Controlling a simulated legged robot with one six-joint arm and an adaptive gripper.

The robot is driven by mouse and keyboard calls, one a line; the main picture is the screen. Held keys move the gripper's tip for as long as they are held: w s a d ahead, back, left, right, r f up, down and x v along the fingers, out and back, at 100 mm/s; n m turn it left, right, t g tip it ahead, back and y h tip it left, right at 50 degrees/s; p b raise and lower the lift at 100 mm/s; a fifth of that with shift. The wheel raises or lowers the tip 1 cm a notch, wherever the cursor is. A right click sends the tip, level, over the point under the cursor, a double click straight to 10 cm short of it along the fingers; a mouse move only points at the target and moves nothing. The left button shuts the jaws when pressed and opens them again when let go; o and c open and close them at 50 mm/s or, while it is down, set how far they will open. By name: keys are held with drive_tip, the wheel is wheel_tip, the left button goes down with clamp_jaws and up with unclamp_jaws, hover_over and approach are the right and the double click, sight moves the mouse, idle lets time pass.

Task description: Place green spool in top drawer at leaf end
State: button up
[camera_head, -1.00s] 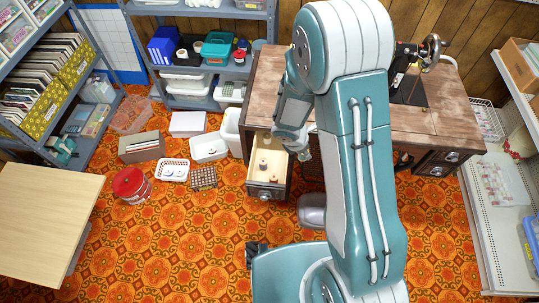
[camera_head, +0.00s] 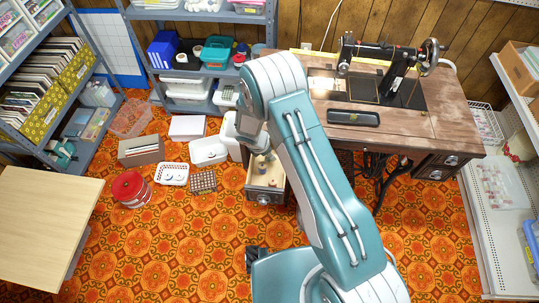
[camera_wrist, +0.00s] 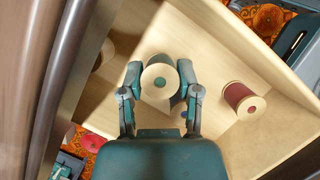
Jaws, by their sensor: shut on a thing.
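The green spool (camera_wrist: 160,85), with pale ends, is between the fingertips of my gripper (camera_wrist: 160,72) in the wrist view. My gripper is shut on it, over the pale inside of the open top drawer (camera_head: 265,197). The drawer stands out at the left end of the sewing table. A dark red spool (camera_wrist: 240,98) lies in the drawer to the right of my gripper. Another pale-ended spool (camera_wrist: 104,54) shows partly to the left. In the head view my arm hides most of my gripper; whether the green spool touches the drawer floor I cannot tell.
The wooden sewing table (camera_head: 440,115) carries a black sewing machine (camera_head: 400,70) and a dark tray (camera_head: 353,117). White bins (camera_head: 208,151) stand left of the drawer. A red-lidded tub (camera_head: 130,188) is farther left. The orange floor in front is mostly clear.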

drive_tip(key=shift+d+f, duration=0.1)
drive_tip(key=shift+f, duration=0.7)
drive_tip(key=o, duration=0.8)
drive_tip(key=shift+r, duration=0.1)
